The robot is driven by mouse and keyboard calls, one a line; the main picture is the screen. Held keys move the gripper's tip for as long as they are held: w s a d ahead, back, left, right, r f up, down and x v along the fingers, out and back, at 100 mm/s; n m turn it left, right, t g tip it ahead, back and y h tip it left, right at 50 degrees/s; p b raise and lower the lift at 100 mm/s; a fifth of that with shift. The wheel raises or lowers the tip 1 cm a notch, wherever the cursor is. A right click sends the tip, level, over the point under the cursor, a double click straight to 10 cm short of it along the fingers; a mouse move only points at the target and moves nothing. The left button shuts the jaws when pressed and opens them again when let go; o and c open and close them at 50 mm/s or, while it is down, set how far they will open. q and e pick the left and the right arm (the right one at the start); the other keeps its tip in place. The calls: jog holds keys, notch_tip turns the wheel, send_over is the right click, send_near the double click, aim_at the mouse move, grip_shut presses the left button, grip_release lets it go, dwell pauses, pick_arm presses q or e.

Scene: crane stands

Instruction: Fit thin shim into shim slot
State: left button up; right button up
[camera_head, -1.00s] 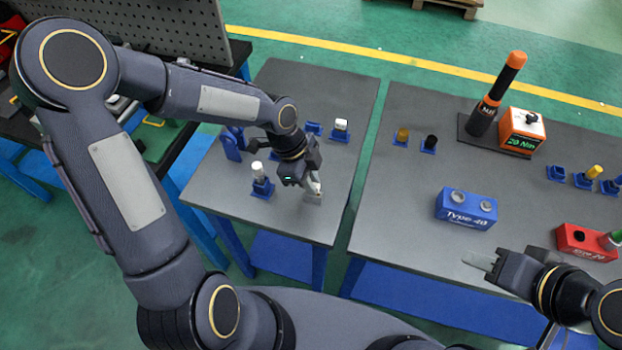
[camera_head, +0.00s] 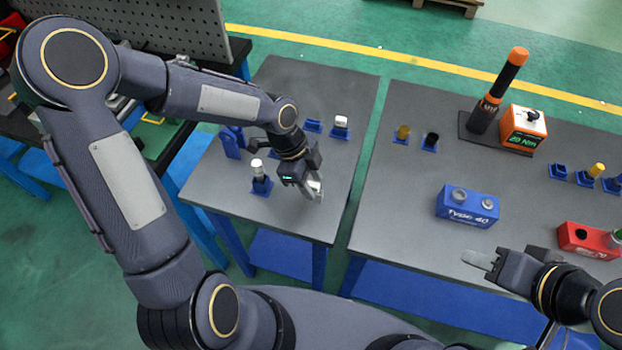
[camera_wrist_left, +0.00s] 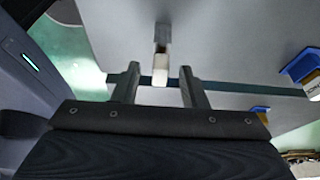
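My left gripper (camera_head: 314,193) is low over the left table near its right front edge. In the left wrist view its two fingers are spread apart. A small grey piece with a pale end (camera_wrist_left: 160,62) shows between and beyond the fingertips, with a gap on both sides. It also shows as a pale patch at the fingers in the head view (camera_head: 316,186). I cannot tell whether this is the thin shim or part of the shim slot. My right gripper (camera_head: 478,259) is over the front edge of the right table; its finger gap is unclear.
A blue holder with a white-topped piece (camera_head: 261,182) stands left of my left gripper. Another white-topped piece (camera_head: 340,124) is behind. The right table has a blue Type 40 block (camera_head: 467,208), a red block (camera_head: 588,241) and an orange 20 Nm box (camera_head: 523,130).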

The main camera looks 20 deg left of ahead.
pick_arm(q)
jog(key=shift+r, duration=0.1)
jog(key=p+v, duration=0.4)
jog(key=v, duration=0.1)
jog(key=shift+p, duration=0.3)
jog(key=v, duration=0.8)
jog(key=s+a+r+n+t, duration=0.2)
jog(key=s+r+n+t, duration=0.1)
jog(key=s+n, duration=0.5)
jog(key=s+a+r+n+t, duration=0.2)
jog(key=s+n, duration=0.6)
jog(key=n, duration=0.4)
jog(key=shift+s+r+t, duration=0.25)
jog(key=shift+r+t, duration=0.15)
jog(key=shift+r, duration=0.2)
